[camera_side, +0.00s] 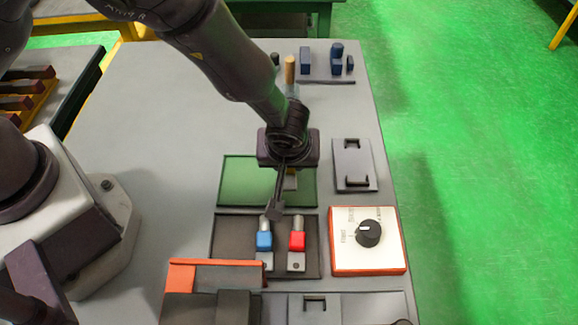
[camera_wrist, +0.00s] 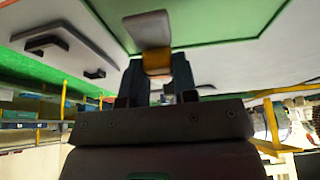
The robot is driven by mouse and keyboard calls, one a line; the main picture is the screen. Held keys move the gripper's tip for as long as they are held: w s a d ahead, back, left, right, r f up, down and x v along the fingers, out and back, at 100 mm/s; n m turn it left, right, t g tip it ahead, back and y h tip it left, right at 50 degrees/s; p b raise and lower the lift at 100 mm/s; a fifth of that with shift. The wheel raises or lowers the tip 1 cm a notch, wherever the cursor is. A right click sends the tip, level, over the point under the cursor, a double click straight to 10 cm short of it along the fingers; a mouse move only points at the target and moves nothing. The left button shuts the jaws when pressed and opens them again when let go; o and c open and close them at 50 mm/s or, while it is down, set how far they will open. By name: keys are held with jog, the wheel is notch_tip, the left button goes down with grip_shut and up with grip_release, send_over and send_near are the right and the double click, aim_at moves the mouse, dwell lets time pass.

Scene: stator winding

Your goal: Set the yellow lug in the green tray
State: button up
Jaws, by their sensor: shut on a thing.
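The yellow lug (camera_wrist: 157,62) shows in the wrist view between the two fingers of my gripper (camera_wrist: 158,78), which is shut on it. Its flat silver tongue (camera_wrist: 148,30) points away from the fingers, toward the tray surface. In the side view the green tray (camera_side: 238,182) lies in the middle of the table, and my gripper (camera_side: 289,168) is over its right part. Only a small bit of the lug (camera_side: 291,184) shows there, below the wrist. I cannot tell whether the lug touches the tray floor. The tray (camera_wrist: 225,20) also fills the top of the wrist view.
A dark tray with a blue lug (camera_side: 264,241) and a red lug (camera_side: 297,241) adjoins the green tray's near side. A grey plate with a handle (camera_side: 353,165) and a dial box (camera_side: 368,240) stand to the right. Blue blocks (camera_side: 336,60) stand at the back.

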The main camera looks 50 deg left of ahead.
aim_at(289, 171)
jog(key=shift+w+f, duration=0.1)
jog(key=shift+f, duration=1.5)
jog(key=shift+f, duration=0.1)
jog(key=o, duration=0.9)
jog(key=shift+o, duration=0.2)
jog(key=v, duration=1.2)
